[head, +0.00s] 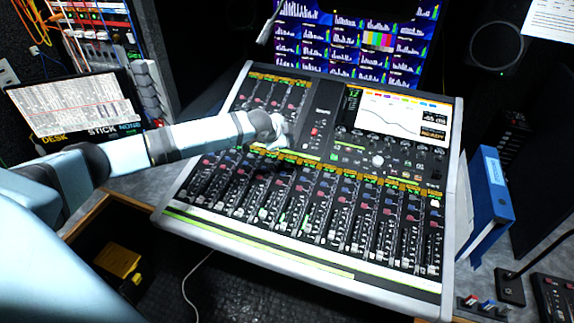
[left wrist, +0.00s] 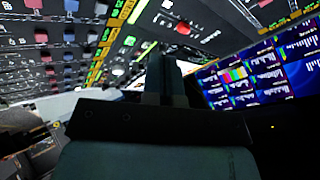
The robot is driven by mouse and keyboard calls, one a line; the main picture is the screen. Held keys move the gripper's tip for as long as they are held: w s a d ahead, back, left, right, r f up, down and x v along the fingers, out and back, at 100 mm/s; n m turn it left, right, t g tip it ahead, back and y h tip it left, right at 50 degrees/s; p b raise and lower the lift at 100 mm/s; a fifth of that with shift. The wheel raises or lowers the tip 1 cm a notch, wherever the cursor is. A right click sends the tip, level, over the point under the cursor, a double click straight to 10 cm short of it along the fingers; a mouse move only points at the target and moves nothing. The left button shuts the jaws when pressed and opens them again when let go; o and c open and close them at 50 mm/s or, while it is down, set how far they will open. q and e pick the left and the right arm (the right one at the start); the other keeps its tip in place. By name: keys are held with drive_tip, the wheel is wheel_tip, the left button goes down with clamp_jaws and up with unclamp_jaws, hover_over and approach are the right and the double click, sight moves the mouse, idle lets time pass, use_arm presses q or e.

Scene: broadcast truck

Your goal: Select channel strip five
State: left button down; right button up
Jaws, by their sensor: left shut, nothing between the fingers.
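The mixing console (head: 300,262) fills the middle of the head view, with a long row of channel strips (head: 300,205) along its front and a shorter bank at its upper left. The strip numbers are too small to read, so I cannot tell which is strip five. My left gripper (head: 277,138) is over the console between the upper bank and the front row. It is shut and empty; I cannot tell if it touches the surface. In the left wrist view the narrow shut fingers (left wrist: 165,78) point at the panel, near a red button (left wrist: 183,28). My right gripper is not in view.
The console screen (head: 395,115) is at its upper right, with a wall of monitors (head: 350,45) behind. A blue binder (head: 490,195) stands at the right. A laptop-like display (head: 75,105) is at the left. A yellow box (head: 118,262) and a cable lie below.

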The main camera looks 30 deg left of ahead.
use_arm(q)
drive_tip(key=b, duration=0.8)
hover_over(288, 166)
drive_tip(key=f, duration=0.7)
drive_tip(key=shift+s, duration=0.2)
drive_tip(key=shift+f, duration=0.2)
drive_tip(key=shift+w+f, duration=0.15)
drive_tip(key=shift+f, duration=0.55)
idle(0.4)
drive_tip(key=shift+f, duration=0.4)
